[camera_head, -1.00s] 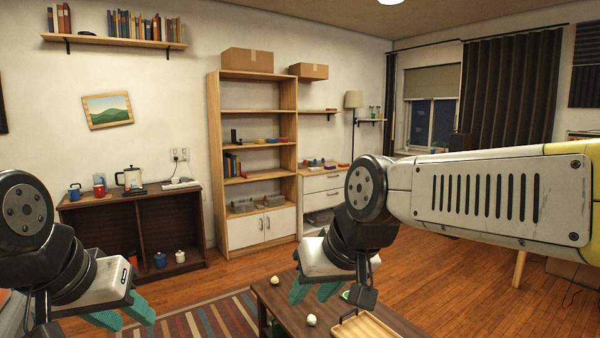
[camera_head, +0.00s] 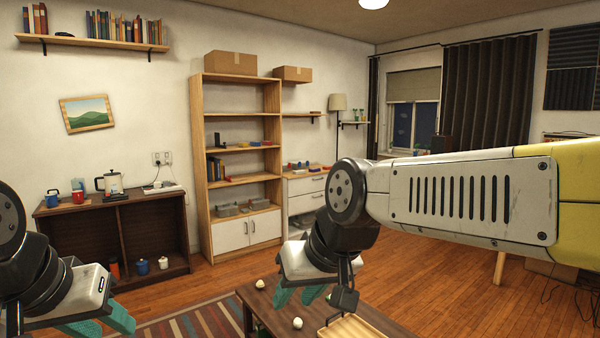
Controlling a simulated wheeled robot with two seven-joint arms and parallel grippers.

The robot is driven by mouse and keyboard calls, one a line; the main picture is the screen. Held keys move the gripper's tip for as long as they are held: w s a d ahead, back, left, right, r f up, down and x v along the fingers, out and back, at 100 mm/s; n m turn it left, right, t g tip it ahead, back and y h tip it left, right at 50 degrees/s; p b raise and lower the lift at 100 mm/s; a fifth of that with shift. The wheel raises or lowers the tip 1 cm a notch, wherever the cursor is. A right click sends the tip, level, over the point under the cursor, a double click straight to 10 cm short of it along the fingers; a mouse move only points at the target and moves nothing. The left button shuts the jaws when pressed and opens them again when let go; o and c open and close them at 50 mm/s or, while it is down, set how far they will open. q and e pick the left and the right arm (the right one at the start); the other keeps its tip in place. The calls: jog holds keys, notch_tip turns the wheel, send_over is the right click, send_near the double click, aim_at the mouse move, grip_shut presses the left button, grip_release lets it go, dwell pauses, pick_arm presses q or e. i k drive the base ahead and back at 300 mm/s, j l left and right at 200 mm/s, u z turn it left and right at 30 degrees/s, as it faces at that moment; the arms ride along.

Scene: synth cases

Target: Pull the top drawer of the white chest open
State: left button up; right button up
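The white chest (camera_head: 291,190) stands against the back wall, right of the tall bookcase, with a light wood top. My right arm hides the chest's right and lower parts.
A low wooden table (camera_head: 262,298) with small pale balls and a wooden tray (camera_head: 352,330) is below my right gripper. The bookcase (camera_head: 198,160) adjoins the chest. A dark cabinet (camera_head: 122,210) stands left.

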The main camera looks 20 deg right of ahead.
aim_at(296, 186)
jog(key=i+j+u, duration=0.3)
jog(key=i, duration=0.75)
jog(key=i+l+u, duration=0.1)
jog(key=i+u, duration=0.25)
jog(key=i, duration=0.7)
jog(key=i+j, duration=0.1)
jog(key=i, duration=1.95)
jog(key=i+l+z, duration=0.15)
jog(key=i+z, duration=0.75)
jog(key=i, duration=0.2)
jog(key=i+j+z, duration=0.3)
jog(key=i+z, duration=0.2)
jog(key=i+l+z, duration=0.2)
jog(key=i+z, duration=1.1)
jog(key=i+l+u, duration=0.25)
jog(key=i, duration=0.35)
jog(key=i+l+u, duration=0.2)
jog(key=i, duration=0.35)
jog(key=i+l+u, duration=0.25)
jog(key=i, duration=0.3)
jog(key=i+l+u, duration=0.3)
jog(key=l, duration=0.3)
jog(key=i+l+u, duration=0.3)
jog(key=l, duration=0.35)
jog(key=i+l+u, duration=0.1)
jog(key=l, duration=0.25)
